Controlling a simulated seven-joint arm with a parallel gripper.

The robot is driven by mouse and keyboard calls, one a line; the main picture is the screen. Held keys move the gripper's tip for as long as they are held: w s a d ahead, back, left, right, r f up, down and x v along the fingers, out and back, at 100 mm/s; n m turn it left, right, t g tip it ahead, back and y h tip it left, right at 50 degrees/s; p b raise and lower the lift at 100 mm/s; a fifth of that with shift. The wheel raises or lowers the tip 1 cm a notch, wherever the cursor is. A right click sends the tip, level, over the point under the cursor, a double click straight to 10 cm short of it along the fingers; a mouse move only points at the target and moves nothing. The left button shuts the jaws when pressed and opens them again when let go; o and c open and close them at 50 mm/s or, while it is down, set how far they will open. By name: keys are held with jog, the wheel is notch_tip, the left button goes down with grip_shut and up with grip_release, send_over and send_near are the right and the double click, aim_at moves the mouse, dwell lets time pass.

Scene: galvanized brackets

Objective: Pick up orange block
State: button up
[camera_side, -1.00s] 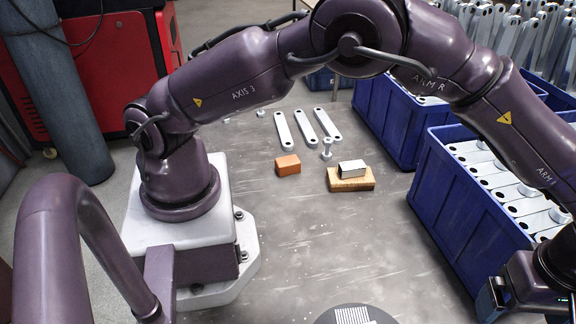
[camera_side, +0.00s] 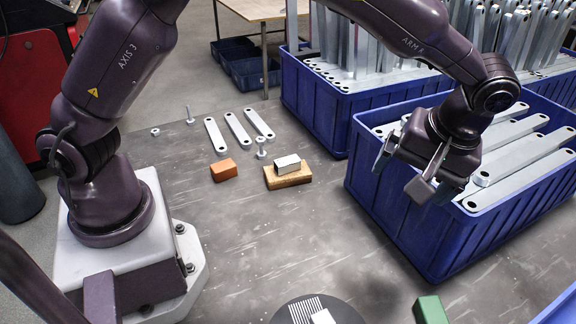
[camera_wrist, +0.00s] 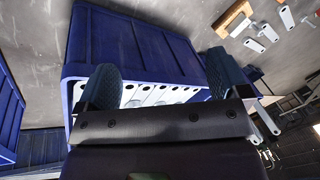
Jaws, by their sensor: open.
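My gripper (camera_side: 402,172) is open and empty over the near edge of the blue bin of metal brackets, well to the right of the orange block. In the wrist view its two dark fingers (camera_wrist: 161,88) stand wide apart with the bin between and beyond them. I cannot make out the orange block for sure in the wrist view.
The near blue bin (camera_side: 400,215) holds flat brackets; another bin (camera_side: 318,118) stands behind it. Several loose brackets (camera_side: 238,129) and a bolt (camera_side: 261,148) lie behind the blocks. A green block (camera_side: 430,310) and a dark round plate (camera_side: 285,312) are in front. The middle floor is clear.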

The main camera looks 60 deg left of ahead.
jog(key=s+a+r+m+y, duration=0.1)
jog(key=s+a+m+y, duration=0.2)
jog(key=s+a+m, duration=0.45)
jog(key=s+a+m+g+y, duration=0.1)
jog(key=s+a+m+y, duration=0.3)
jog(key=a+m, duration=0.65)
jog(key=s+a+r+m+y, duration=0.1)
jog(key=s+a+m+y, duration=0.35)
jog(key=a, duration=0.75)
jog(key=m+h, duration=0.2)
send_near(221, 162)
jog(key=v, duration=0.3)
jog(key=shift+w+a, duration=0.1)
jog(key=shift+f, duration=0.35)
jog(key=shift+a+f, duration=0.25)
jog(key=shift+a, duration=0.05)
jog(key=x, duration=0.7)
jog(key=shift+r, duration=0.15)
jog(key=x, duration=0.5)
jog(key=shift+s+a+r, duration=0.2)
